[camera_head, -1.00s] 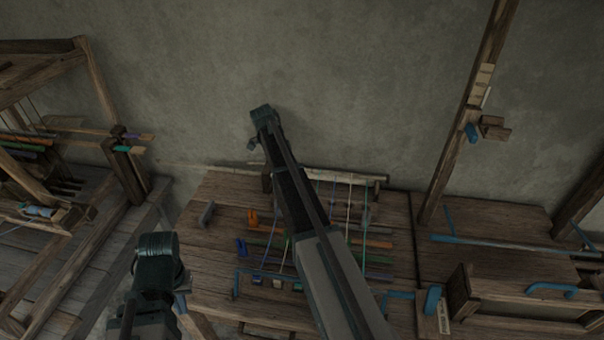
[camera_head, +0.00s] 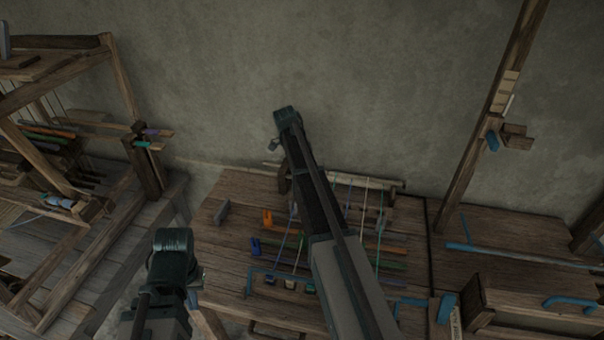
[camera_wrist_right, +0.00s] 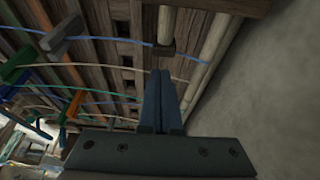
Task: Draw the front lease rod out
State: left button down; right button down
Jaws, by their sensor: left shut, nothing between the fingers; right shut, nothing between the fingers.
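The wooden loom (camera_head: 148,178) stands at the left in the head view. Thin coloured rods run across it; a purple-and-orange rod end (camera_head: 157,132) and a green rod end (camera_head: 149,145) stick out past its right post. I cannot tell which is the front lease rod. My left gripper (camera_head: 174,255) is right of the loom and apart from these rods; it is shut and empty. My right gripper (camera_head: 277,146) is over the table's far edge; in the wrist view its blue fingers (camera_wrist_right: 161,85) are together, with nothing between them.
A wooden table (camera_head: 225,255) carries coloured bars, strings and small blocks, partly hidden by my right arm. A pale round rod (camera_wrist_right: 207,62) lies along its far edge. A wooden post (camera_head: 480,140) and a bench with blue parts (camera_head: 530,256) stand at right. A plain wall is behind.

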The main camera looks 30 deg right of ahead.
notch_tip(320, 180, up, 10)
jog(key=a+p, duration=0.1)
jog(key=p, duration=0.8)
jog(key=shift+w+f, duration=0.25)
jog(key=shift+w, duration=0.2)
jog(key=shift+a, duration=0.1)
